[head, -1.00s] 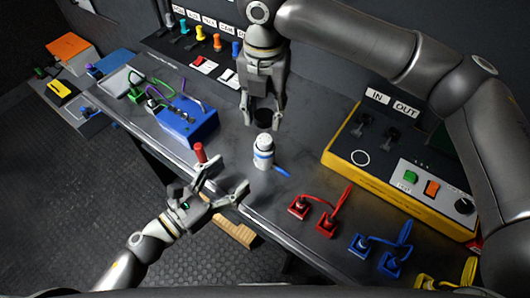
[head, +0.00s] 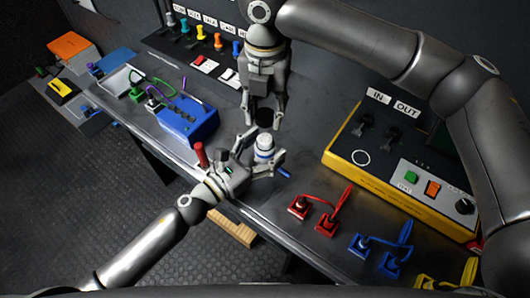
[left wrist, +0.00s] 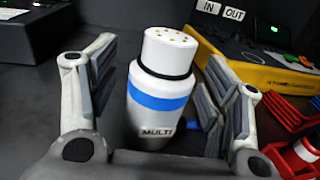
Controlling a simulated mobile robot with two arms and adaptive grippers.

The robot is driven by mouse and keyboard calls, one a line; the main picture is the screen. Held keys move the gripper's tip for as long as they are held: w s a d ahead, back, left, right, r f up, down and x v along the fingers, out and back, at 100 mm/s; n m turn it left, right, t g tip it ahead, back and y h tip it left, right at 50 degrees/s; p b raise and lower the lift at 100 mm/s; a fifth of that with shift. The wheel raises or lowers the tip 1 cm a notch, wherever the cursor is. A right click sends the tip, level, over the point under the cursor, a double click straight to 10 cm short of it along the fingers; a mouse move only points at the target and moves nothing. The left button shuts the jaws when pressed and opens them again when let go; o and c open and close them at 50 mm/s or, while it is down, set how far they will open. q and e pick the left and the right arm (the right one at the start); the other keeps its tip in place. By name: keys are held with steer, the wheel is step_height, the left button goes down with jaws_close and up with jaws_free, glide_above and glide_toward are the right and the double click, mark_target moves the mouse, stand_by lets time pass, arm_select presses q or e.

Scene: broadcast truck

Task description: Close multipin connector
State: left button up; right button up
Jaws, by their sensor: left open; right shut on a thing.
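The multipin connector (head: 265,141) is a white upright cylinder with a blue band, standing on the bench. In the left wrist view the connector (left wrist: 160,101) shows pins on its open top, a dark ring and the label MULTI. My left gripper (head: 266,149) is open, with one finger on each side of the connector; gaps show in the left wrist view (left wrist: 158,75). My right gripper (head: 263,122) points down above the connector, shut on a dark round piece (head: 264,116), seemingly a cap. The piece's underside is hidden.
A red upright post (head: 200,154) stands close to my left gripper. A blue box (head: 188,121) with cables is at left. A yellow-edged IN/OUT panel (head: 400,165) is at right. Red connectors (head: 327,222) and blue connectors (head: 390,262) lie at front right.

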mark_target(265, 139)
arm_select(q)
steer(key=shift+d, duration=0.1)
steer(key=shift+c, duration=0.2)
steer(key=c, duration=1.5)
steer(key=shift+c, duration=0.2)
arm_select(e)
steer(key=shift+f, duration=2.45)
steer(key=shift+f, duration=0.1)
steer(key=shift+f, duration=0.8)
arm_select(q)
jaws_close()
arm_select(e)
steer(key=shift+f, duration=0.6)
